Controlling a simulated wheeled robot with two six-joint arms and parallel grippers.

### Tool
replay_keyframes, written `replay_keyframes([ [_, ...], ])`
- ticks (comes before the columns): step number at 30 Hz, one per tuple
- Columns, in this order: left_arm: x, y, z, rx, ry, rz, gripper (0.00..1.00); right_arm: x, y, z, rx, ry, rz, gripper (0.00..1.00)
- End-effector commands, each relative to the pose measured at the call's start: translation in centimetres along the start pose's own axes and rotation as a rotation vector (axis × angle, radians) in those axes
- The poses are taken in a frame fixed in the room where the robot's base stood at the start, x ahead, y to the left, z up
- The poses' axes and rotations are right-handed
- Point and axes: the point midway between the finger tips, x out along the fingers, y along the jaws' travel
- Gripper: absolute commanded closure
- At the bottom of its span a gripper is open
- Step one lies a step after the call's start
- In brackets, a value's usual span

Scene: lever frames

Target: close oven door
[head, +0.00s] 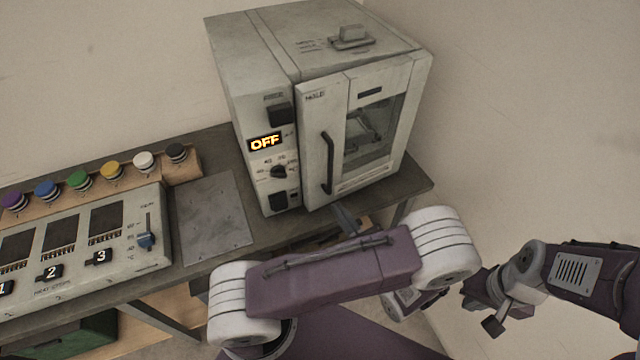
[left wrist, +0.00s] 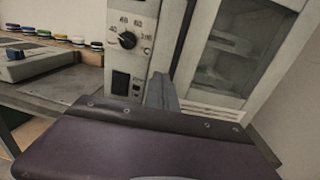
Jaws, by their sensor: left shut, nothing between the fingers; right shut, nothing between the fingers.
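The oven (head: 255,110) is a pale grey box on the bench, with a lit OFF display. Its door (head: 313,150) has a dark vertical handle and a window. The door is at or close to the oven front; I cannot tell whether a small gap remains. It also shows in the left wrist view (left wrist: 204,50). My left gripper (head: 345,218) is shut and empty, just below the door's lower edge, mostly hidden behind my arm. Its grey fingers (left wrist: 161,92) show in the left wrist view before the oven front. My right gripper (head: 494,322) is shut and empty, at the lower right, away from the oven.
A heater panel with numbered switches (head: 85,245) stands on the bench at left. Behind it is a row of coloured knobs (head: 79,180). A flat metal plate (head: 213,220) lies between panel and oven. The space right of the bench is open, bounded by a wall.

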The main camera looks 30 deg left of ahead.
Motion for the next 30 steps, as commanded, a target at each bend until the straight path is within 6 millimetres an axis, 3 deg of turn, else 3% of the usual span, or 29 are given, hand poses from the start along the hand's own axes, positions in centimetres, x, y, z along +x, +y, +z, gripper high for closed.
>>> replay_keyframes([
  [9,7.0,0.3,0.2,0.002,0.001,0.008,1.00,-1.7,-0.1,-0.2,0.000,0.000,0.000,1.00],
  [15,9.7,0.2,0.1,0.000,0.002,0.004,1.00,-2.3,-0.1,-0.3,0.000,0.000,0.000,1.00],
  [30,10.4,0.1,-0.1,0.000,0.002,0.002,1.00,-2.4,-0.1,-0.3,0.000,0.000,0.000,1.00],
])
